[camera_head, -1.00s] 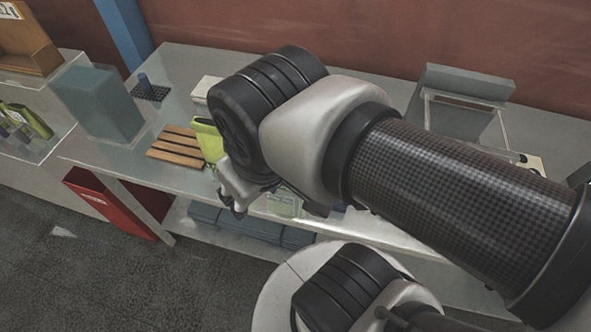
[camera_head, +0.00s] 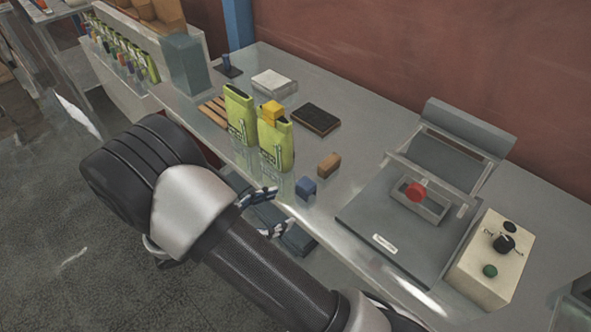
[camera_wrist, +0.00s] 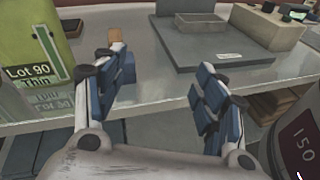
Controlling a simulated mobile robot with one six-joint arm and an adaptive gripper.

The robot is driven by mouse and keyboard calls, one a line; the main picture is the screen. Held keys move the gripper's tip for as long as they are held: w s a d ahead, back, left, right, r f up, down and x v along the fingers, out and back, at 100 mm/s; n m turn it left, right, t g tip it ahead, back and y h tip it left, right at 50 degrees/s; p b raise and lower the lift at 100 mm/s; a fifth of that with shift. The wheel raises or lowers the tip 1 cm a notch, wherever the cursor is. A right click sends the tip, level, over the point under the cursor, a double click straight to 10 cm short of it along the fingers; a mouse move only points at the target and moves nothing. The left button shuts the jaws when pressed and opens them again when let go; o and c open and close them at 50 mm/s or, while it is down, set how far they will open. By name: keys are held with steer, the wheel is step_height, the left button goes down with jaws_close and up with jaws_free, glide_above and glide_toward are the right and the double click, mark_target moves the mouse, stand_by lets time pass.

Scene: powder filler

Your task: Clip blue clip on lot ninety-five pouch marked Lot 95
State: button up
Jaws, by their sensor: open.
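The blue clip (camera_head: 306,187) sits on the table near its front edge. In the wrist view a blue block (camera_wrist: 128,68), likely this clip, shows beside my left finger. My gripper (camera_head: 281,210) is open and empty at the front edge, close to the clip; its spread fingers show in the wrist view (camera_wrist: 158,80). Two green pouches stand upright: a rear one (camera_head: 239,108) without a visible clip and a front one (camera_head: 275,148) with a yellow clip (camera_head: 272,112) on top. A pouch in the wrist view (camera_wrist: 30,65) reads Lot 90 Thin. I cannot read Lot 95 anywhere.
A brown clip (camera_head: 329,165) lies just behind the blue one. A dark tray (camera_head: 315,120), a white block (camera_head: 274,83) and a wooden rack (camera_head: 213,111) lie behind. A grey scale-like machine (camera_head: 385,235) and control box (camera_head: 492,262) stand right. Several pouches line the far left.

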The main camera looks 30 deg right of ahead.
step_height(320, 180, down, 6)
steer(key=w+a+n+t+h, duration=0.1)
steer(key=w+a+n+t, duration=0.1)
steer(key=a+n+t, duration=0.15)
steer(key=n+t+b, duration=0.1)
steer(key=n+b, duration=0.1)
glide_toward(301, 188)
steer(key=shift+m, duration=0.25)
steer(key=x, duration=0.4)
steer(key=s+x, duration=0.1)
steer(key=x, duration=0.1)
steer(key=shift+w+d+f, duration=0.1)
steer(key=shift+d+f, duration=0.15)
steer(key=shift+d, duration=0.1)
steer(key=shift+w+r+b+x, duration=0.15)
steer(key=shift+x, duration=0.8)
steer(key=shift+w+r+b+x, duration=0.15)
steer(key=shift+b+x, duration=0.05)
steer(key=shift+x, duration=0.75)
steer(key=shift+w+r+b+x, duration=0.15)
steer(key=shift+x, duration=0.8)
steer(key=shift+a, duration=0.15)
steer(key=shift+c, duration=0.2)
steer(key=c, duration=0.9)
